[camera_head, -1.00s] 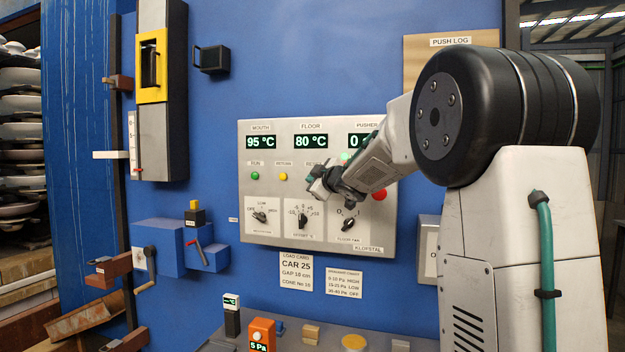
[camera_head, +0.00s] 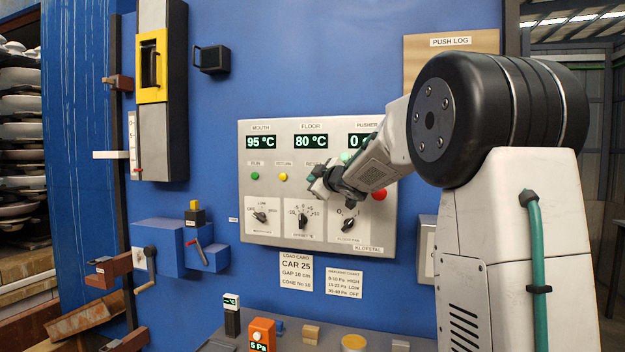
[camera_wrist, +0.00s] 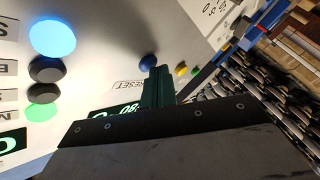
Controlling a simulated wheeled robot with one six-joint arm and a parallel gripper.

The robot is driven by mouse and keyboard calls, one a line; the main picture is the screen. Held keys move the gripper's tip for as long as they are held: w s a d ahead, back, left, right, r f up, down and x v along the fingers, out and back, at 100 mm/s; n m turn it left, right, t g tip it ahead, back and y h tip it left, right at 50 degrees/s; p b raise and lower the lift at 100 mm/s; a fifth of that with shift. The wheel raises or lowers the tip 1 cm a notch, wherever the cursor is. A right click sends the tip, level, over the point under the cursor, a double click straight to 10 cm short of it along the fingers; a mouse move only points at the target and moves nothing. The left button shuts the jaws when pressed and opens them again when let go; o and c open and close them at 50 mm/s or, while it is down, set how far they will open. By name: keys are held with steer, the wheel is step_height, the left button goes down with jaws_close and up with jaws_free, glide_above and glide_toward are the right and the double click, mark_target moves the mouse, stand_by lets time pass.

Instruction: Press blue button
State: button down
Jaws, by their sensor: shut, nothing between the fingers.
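A small dark blue button (camera_wrist: 148,62) sits beside the RESET label (camera_wrist: 128,85) in the wrist view. In the head view my gripper hides the spot below that label. My gripper (camera_head: 318,187) is shut and empty at the middle of the grey control panel (camera_head: 263,187). In the wrist view its dark green fingertips (camera_wrist: 160,72) are right next to the blue button. I cannot tell whether they touch it. A larger, bright light-blue disc (camera_wrist: 52,36) is at the upper left of the wrist view.
A green button (camera_head: 255,176) and a yellow button (camera_head: 283,177) are left of my gripper. A red button (camera_head: 380,194) is to its right. Rotary knobs (camera_head: 260,217) lie below. Black (camera_wrist: 45,69) and green (camera_wrist: 41,112) discs show in the wrist view.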

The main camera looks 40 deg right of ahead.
steer(key=shift+s+a, duration=0.6)
steer(key=shift+a, duration=0.1)
steer(key=s+a, duration=0.1)
steer(key=a, duration=0.1)
steer(key=s+a, duration=0.2)
stand_by(0.5)
stand_by(0.7)
